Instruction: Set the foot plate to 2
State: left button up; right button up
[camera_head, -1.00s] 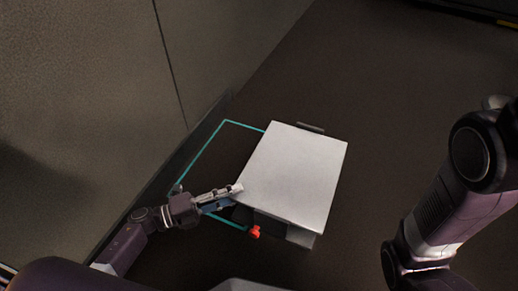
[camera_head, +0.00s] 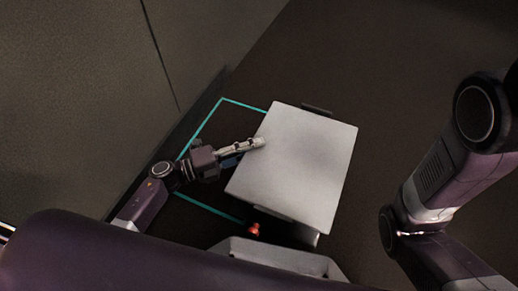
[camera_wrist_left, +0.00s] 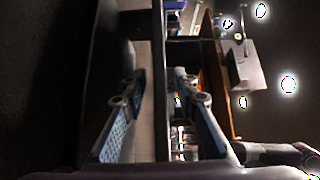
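A flat pale grey plate (camera_head: 300,165), which I take as the foot plate, lies low over the dark floor in the head view, on a darker base with a red knob (camera_head: 253,229) at its near side. No number is readable on it. My left gripper (camera_head: 262,142) is at the plate's left edge, tips seeming to overlap its top; I cannot tell if they touch. In the left wrist view its two fingers (camera_wrist_left: 159,75) stand apart, with nothing clearly held. My right arm shows at the right; its gripper is out of view.
A teal outline (camera_head: 205,127) marks the floor left of the plate. A grey wall or panel (camera_head: 80,90) stands at the left, close to my left arm. The dark floor (camera_head: 400,80) beyond and right of the plate is clear.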

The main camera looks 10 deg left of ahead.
pick_arm(q)
jog(key=shift+x, duration=0.75)
grip_shut()
